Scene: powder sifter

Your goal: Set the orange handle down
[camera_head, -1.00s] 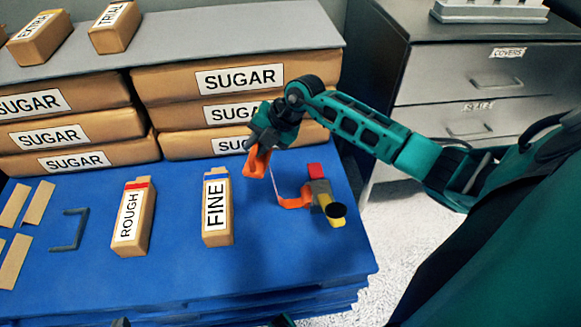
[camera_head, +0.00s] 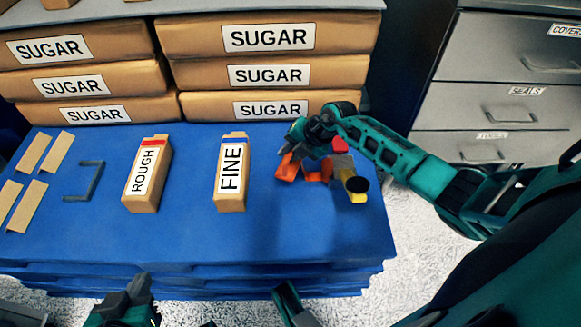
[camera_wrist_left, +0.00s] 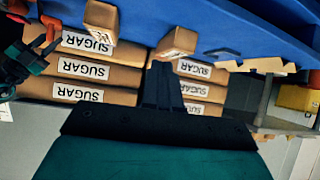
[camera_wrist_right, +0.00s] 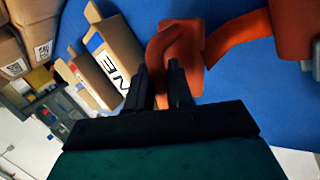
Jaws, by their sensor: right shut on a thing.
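The orange handle (camera_head: 287,167) is in my right gripper (camera_head: 301,147), low over the right part of the blue surface. In the right wrist view my right gripper (camera_wrist_right: 160,85) is shut on the handle (camera_wrist_right: 180,45); I cannot tell whether the handle touches the blue surface. Another orange part (camera_head: 315,174) lies close beside it, attached to a grey, red and yellow device (camera_head: 343,168). My left gripper (camera_head: 138,290) is at the bottom left of the head view, in front of the stack. Its fingers (camera_wrist_left: 162,75) look closed together and empty in the left wrist view.
A box labelled ROUGH (camera_head: 148,175) and a box labelled FINE (camera_head: 231,175) stand on the blue surface (camera_head: 200,240). Sugar bags (camera_head: 270,74) are stacked behind. A grey bracket (camera_head: 84,181) and flat tan strips lie at the left. Grey drawers (camera_head: 490,100) are at the right.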

